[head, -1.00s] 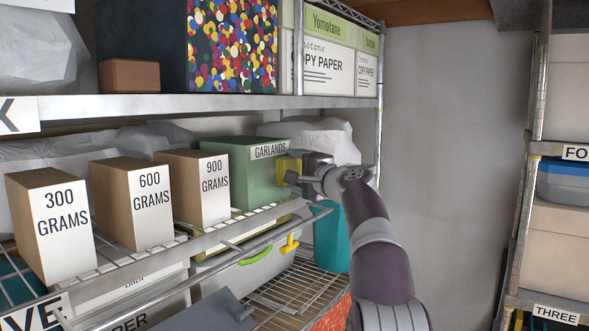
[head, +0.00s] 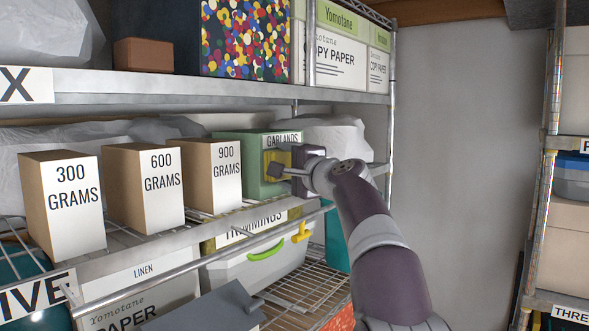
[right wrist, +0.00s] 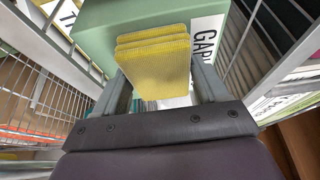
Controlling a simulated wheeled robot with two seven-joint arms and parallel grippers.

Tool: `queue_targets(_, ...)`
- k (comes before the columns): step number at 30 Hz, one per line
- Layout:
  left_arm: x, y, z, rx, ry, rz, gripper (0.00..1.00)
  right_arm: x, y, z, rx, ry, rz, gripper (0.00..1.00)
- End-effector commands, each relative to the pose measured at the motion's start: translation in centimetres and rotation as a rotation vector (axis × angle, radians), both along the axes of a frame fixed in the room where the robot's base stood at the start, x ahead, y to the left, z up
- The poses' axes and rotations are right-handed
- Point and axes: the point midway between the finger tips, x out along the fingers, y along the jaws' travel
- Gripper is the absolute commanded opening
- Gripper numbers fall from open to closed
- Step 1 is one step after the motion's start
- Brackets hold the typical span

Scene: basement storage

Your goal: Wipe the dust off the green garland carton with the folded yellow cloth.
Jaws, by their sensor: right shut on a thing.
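The green garland carton (head: 252,143), labelled GARLANDS, stands on the wire shelf to the right of the 900 grams carton. My right gripper (head: 287,172) is in front of it, shut on the folded yellow cloth (head: 272,160). The cloth lies over the carton's front face, just below the label, and seems to touch it. In the right wrist view the folded cloth (right wrist: 153,60) sticks up between the fingers (right wrist: 160,95), and the green carton (right wrist: 105,28) is right behind it. The gripper and cloth hide part of the front face; I cannot make out dust. My left gripper is not in view.
Cartons of 300 grams (head: 62,205), 600 grams (head: 143,190) and 900 grams (head: 212,175) stand left of the green one. The upper shelf edge (head: 200,90) runs above. A front rail (head: 200,262) and a bin with a green handle (head: 262,262) are below. Open space lies right.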

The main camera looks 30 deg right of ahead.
Motion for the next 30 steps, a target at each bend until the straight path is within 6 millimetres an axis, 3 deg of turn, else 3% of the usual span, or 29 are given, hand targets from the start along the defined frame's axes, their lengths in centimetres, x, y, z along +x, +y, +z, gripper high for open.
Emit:
queue_targets(6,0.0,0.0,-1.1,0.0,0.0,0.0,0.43,-1.0,2.3,-0.2,0.0,0.001,0.004,0.48)
queue_targets(10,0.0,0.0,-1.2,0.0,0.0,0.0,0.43,-1.3,2.9,-0.1,0.0,0.001,0.003,0.48)
queue_targets(17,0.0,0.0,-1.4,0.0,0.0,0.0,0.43,-1.5,2.7,-0.1,0.0,0.0,0.001,0.48)
queue_targets(30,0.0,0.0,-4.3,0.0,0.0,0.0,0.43,-6.5,0.6,-0.3,0.001,0.0,-0.001,0.48)
